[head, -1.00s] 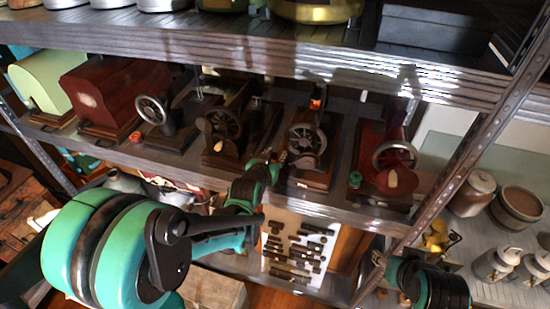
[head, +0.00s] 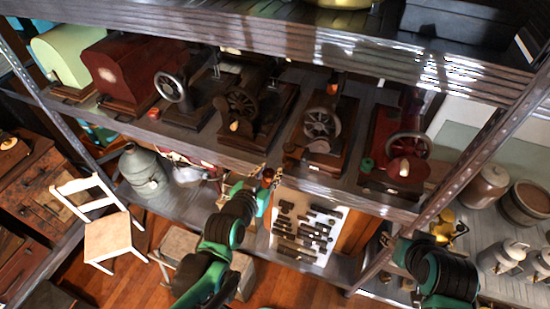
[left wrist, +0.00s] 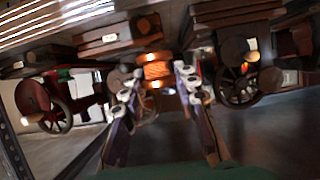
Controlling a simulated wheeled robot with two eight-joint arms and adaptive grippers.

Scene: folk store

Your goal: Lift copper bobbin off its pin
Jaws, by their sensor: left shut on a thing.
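The copper bobbin (left wrist: 157,71) shows as a shiny orange-copper winding between the fingertips in the left wrist view. My left gripper (left wrist: 161,88) is shut on it. In the head view my left gripper (head: 265,178) is in front of the shelf edge, with a small orange-red bit of the bobbin (head: 268,174) at its tips. It is below and left of the dark sewing machine with the spoked wheel (head: 321,123). The pin is too small to make out. My right gripper (head: 386,240) is at the lower right, small and dark; its jaws are unclear.
More sewing machines line the shelf (head: 190,136), including a red one (head: 405,140). A red spool (head: 154,113) and a green spool (head: 366,164) sit there. A board of dark parts (head: 308,230) stands below. A metal upright (head: 440,190) rises near my right arm. A white chair (head: 108,235) stands left.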

